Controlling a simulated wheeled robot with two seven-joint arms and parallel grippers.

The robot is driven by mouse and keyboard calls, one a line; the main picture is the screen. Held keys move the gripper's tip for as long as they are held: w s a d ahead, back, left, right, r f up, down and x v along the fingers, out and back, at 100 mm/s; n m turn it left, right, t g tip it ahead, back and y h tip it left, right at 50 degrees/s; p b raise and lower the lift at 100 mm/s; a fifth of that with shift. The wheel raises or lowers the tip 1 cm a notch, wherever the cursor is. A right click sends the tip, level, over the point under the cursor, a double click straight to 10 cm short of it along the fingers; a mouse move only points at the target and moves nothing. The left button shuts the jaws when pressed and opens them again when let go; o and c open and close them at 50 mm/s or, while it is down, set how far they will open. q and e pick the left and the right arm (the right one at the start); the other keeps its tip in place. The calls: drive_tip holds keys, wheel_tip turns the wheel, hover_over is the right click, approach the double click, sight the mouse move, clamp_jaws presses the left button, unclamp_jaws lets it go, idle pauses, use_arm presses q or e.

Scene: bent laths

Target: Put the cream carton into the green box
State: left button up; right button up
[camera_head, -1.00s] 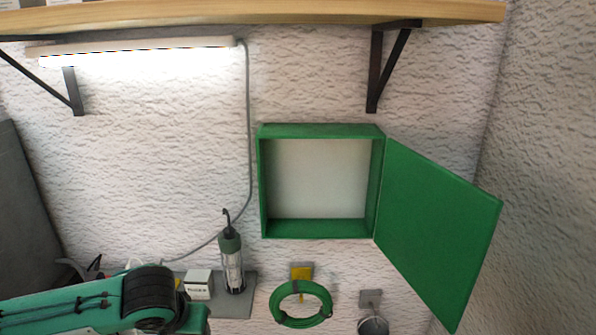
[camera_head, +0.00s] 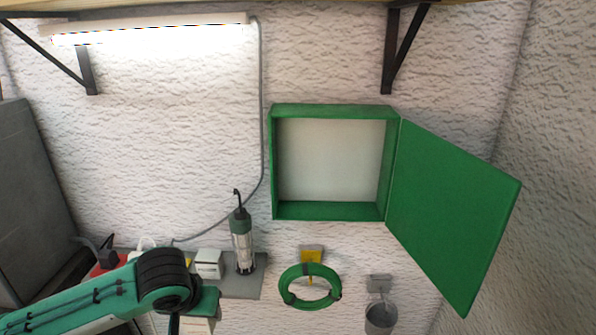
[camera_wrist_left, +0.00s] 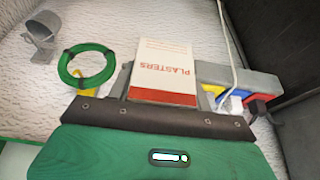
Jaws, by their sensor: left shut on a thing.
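The green box (camera_head: 333,212) is mounted on the wall, its door (camera_head: 455,215) swung open to the right and its inside empty. My left gripper (camera_wrist_left: 160,104) is shut on the cream carton (camera_wrist_left: 163,68), which has a red band and the word PLASTERS. In the head view my left gripper (camera_head: 203,306) is low at the left, below and left of the box. A pale part of the carton (camera_head: 199,326) shows under it; the rest is hidden or out of frame. My right gripper is not in view.
A green coil (camera_head: 310,287) and a grey cup (camera_head: 381,317) hang below the green box. A lit tube (camera_head: 150,32) is above; the wall between is clear.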

use_arm(q)
drive_tip(key=w+d+r+n+y+b, duration=0.1)
drive_tip(key=w+d+r+n, duration=0.1)
drive_tip(key=w+r, duration=0.75)
drive_tip(key=w+d+r+n+y+b, duration=0.1)
drive_tip(key=w+d+r+n, duration=0.15)
drive_tip(key=w+r, duration=0.7)
drive_tip(key=f, duration=0.3)
drive_tip(key=w+f, duration=0.1)
drive_tip(key=f, duration=0.2)
drive_tip(key=w+f, duration=0.1)
drive_tip(key=f, duration=0.2)
drive_tip(key=shift+f, duration=0.1)
wheel_tip(320, 180, down, 19)
drive_tip(key=p, duration=0.6)
drive_tip(key=shift+s, duration=0.1)
drive_tip(key=shift+f, duration=0.4)
drive_tip(key=o, duration=1)
drive_tip(key=shift+f, duration=0.1)
drive_tip(key=shift+c, duration=0.2)
